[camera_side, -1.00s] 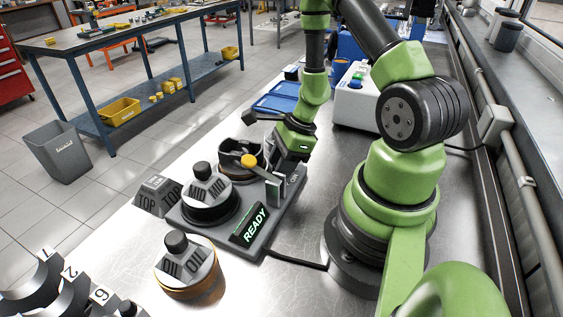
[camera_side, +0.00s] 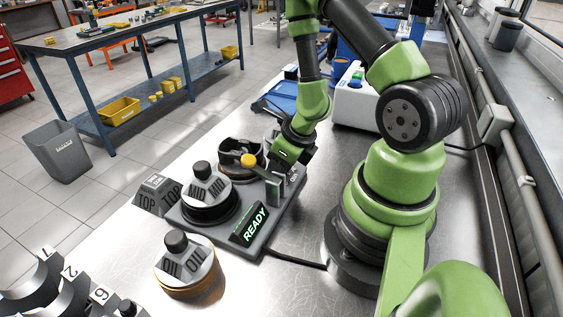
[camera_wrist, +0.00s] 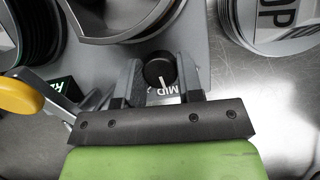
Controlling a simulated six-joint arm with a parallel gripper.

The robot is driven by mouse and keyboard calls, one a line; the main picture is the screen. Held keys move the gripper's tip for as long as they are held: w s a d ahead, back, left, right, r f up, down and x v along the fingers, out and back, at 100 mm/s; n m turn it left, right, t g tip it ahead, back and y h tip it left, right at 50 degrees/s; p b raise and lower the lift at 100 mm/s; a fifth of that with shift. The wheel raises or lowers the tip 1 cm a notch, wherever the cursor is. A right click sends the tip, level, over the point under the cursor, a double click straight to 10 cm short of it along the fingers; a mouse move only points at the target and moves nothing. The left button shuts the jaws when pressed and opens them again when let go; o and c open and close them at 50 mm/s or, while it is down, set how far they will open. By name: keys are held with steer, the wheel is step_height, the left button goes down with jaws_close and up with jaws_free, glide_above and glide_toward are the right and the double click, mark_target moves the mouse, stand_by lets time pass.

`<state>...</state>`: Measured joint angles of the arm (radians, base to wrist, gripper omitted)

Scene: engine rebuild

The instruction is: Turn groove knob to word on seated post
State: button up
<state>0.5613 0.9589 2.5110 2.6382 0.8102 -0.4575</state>
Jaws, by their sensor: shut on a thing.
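A small round black knob (camera_wrist: 159,69) with a white pointer line sits on the grey fixture in the wrist view. The line points down and slightly right, toward the printed word MID (camera_wrist: 172,90). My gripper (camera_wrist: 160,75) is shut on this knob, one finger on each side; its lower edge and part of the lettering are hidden. In the side view my gripper (camera_side: 283,172) is low at the fixture's far right end, and the knob is hidden there. A cap lettered MID (camera_side: 206,188) stands on a dark ringed base on the fixture.
A yellow-tipped lever (camera_side: 248,160) stands beside my gripper, with an open dark ring (camera_side: 228,150) behind it. A lit READY sign (camera_side: 249,227) is on the fixture's front. Pieces lettered TOP (camera_side: 155,196) and OIL (camera_side: 188,265) stand nearby. Bare metal bench lies right of the fixture.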

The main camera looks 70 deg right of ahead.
steer(key=shift+m+h, duration=0.3)
steer(key=shift+m, duration=0.3)
steer(key=o, duration=0.9)
